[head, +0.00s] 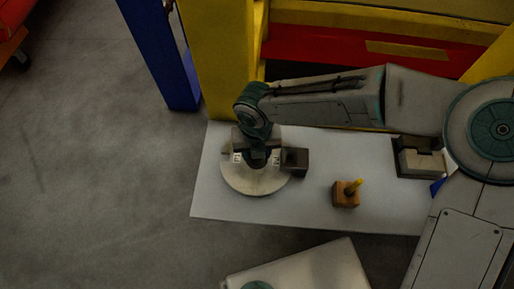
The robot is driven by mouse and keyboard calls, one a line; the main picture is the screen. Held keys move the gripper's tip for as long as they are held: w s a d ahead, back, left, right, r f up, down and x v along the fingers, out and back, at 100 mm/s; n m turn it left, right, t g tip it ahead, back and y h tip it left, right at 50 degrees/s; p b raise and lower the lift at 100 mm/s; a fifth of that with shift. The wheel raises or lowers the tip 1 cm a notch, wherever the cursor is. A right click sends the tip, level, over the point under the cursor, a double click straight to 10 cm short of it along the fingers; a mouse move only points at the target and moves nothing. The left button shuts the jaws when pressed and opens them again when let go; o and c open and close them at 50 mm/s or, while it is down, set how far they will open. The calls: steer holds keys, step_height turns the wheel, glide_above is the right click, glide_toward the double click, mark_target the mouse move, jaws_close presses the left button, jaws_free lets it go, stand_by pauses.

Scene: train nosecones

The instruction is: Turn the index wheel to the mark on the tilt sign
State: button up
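The index wheel, a pale round disc (256,187), lies on the light grey table top (215,205) at its left part. Small white labels with dark marks show near its left and right sides; I cannot read them. My gripper (258,163) points down over the middle of the wheel, at a dark hub. The fingers are dark and small here, so I cannot tell whether they are open, or touching the hub. A dark box-like block (294,161) sits at the wheel's right edge. I cannot make out for certain which thing is the tilt sign.
A wooden block with a yellow peg (346,194) stands right of the wheel. A grey notched fixture (419,158) stands at the table's right, with a small blue piece (437,187) near it. Yellow (217,60) and blue (160,50) posts rise behind. The table's front middle is clear.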

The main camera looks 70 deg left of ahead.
steer(key=o, duration=0.4)
steer(key=shift+w+a, duration=0.1)
steer(key=shift+w, duration=0.15)
steer(key=shift+s, duration=0.15)
steer(key=shift+r, duration=0.15)
step_height(320, 180, up, 14)
steer(key=shift+f+b, duration=0.2)
steer(key=shift+b, duration=0.45)
